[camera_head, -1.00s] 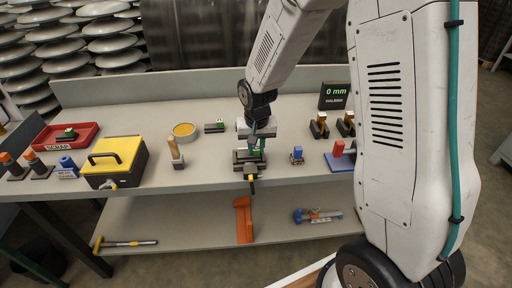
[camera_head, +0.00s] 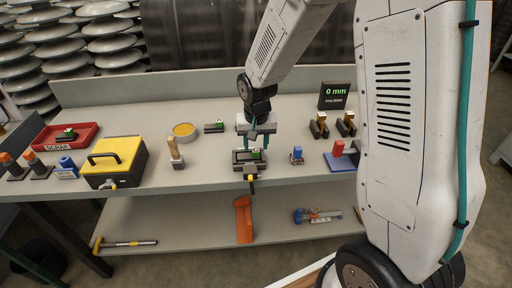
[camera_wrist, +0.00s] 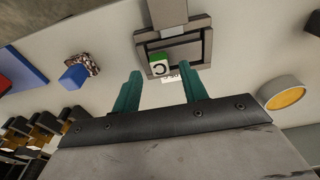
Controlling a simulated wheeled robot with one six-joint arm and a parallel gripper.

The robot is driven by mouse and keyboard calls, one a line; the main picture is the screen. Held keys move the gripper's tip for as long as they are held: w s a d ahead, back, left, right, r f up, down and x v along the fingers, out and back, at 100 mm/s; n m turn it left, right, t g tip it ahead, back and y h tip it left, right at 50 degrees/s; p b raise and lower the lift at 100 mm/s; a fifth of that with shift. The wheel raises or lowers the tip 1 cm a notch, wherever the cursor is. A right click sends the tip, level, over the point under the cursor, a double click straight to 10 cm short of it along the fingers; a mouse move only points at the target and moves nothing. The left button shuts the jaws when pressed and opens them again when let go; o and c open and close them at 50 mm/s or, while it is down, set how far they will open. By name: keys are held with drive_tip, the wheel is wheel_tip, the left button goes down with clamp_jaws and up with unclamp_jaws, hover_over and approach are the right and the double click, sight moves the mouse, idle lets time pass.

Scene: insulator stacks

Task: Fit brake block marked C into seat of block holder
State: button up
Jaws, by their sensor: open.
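The block holder (camera_head: 238,168) is a dark rectangular frame near the front edge of the bench, with a yellow-tipped handle toward the front. It also shows in the wrist view (camera_wrist: 205,48). The brake block marked C (camera_wrist: 159,65), green with a white lettered face, is at one corner of the holder's frame. It shows small and green in the head view (camera_head: 256,154). I cannot tell whether it sits fully down in the seat. My gripper (camera_head: 259,139) is open and empty above the holder. Its teal fingers (camera_wrist: 160,92) are apart, clear of the block.
A blue-topped piece (camera_head: 297,154) and a blue base with a red block (camera_head: 338,148) stand right of the holder. A wooden-handled tool (camera_head: 175,150), a yellow tin (camera_head: 184,130) and a yellow box (camera_head: 115,160) are left. A display (camera_head: 335,96) reads 0 mm.

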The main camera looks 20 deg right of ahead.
sight(256, 161)
wheel_tip(256, 161, up, 10)
drive_tip(key=s, duration=0.1)
drive_tip(key=s+r+n, duration=0.1)
drive_tip(key=s+r, duration=0.7)
drive_tip(key=s, duration=0.4)
drive_tip(key=s+d+r+n, duration=0.1)
drive_tip(key=s+r+n, duration=0.1)
drive_tip(key=s, duration=1.4)
drive_tip(key=shift+r+n, duration=0.3)
drive_tip(key=shift+r, duration=0.15)
